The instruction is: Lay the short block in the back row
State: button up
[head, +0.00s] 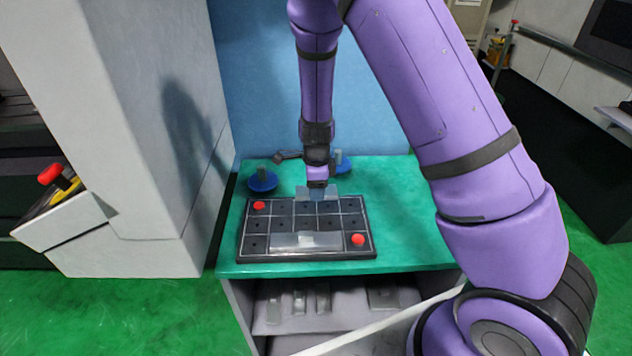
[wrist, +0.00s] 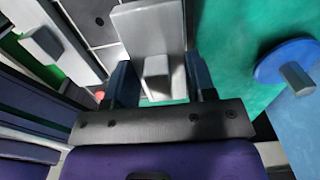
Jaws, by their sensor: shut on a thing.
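The short grey block (head: 316,195) is in my gripper (head: 317,184), which is shut on its raised knob. In the wrist view the block (wrist: 150,28) shows beyond the fingers, its knob between them. In the head view it appears over the back edge of the black gridded tray (head: 249,251), around the middle of the back row. I cannot tell whether it touches the tray. A longer grey block (head: 290,241) with a knob lies in the tray's front row; a knobbed grey piece (wrist: 42,42) shows at left in the wrist view.
Red knobs stand in the tray's back left cell (head: 259,205) and front right cell (head: 357,239). Blue discs with grey pegs (head: 262,183) stand behind the tray on the green top (head: 400,210). Several grey pieces (head: 322,298) sit on the shelf below. A white column (head: 150,150) stands left.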

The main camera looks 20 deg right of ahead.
aim_at(317, 206)
jog(key=shift+f, duration=2.05)
jog(key=o, duration=1.2)
jog(key=shift+c, duration=0.2)
notch_tip(317, 206, up, 10)
jog(key=shift+r, duration=0.45)
jog(key=shift+r, duration=0.1)
